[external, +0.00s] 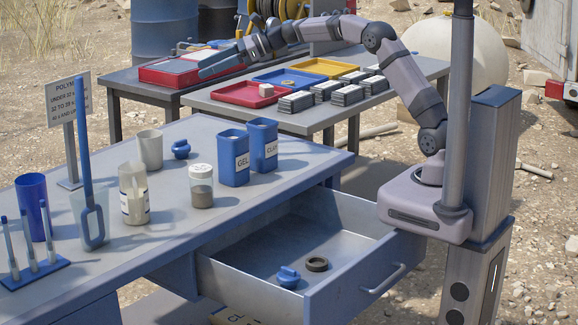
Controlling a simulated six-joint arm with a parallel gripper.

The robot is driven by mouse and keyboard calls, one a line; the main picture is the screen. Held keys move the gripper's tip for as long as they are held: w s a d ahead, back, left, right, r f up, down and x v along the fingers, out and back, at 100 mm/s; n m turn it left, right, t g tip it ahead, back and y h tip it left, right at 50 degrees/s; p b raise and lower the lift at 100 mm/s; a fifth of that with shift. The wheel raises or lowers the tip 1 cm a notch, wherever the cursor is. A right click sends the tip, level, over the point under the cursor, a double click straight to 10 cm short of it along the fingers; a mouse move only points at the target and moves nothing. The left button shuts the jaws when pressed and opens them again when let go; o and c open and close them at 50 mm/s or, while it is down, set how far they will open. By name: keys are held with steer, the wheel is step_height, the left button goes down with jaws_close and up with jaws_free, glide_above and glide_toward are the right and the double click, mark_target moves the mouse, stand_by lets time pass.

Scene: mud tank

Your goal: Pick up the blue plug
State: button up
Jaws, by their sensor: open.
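Two small blue knobbed pieces look like plugs. One blue plug (288,277) lies in the open drawer (335,222), beside a dark ring. From this view I cannot tell which one is the task's plug.
On the table (240,205) stand blue GEL (233,158) and CLAY (263,145) containers, a jar (201,186), cups and a rack. The dark ring (317,264) lies in the drawer. The rear bench holds coloured trays (250,94) and stacked blocks (296,102).

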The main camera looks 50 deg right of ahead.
glide_toward(185, 145)
steer(key=shift+x, duration=1)
steer(key=shift+p+x, duration=0.35)
steer(key=shift+x, duration=3.3)
steer(key=shift+c, duration=0.3)
steer(key=c, duration=1.1)
steer(key=shift+o, duration=0.2)
steer(key=shift+r, duration=0.1)
step_height(185, 145, up, 10)
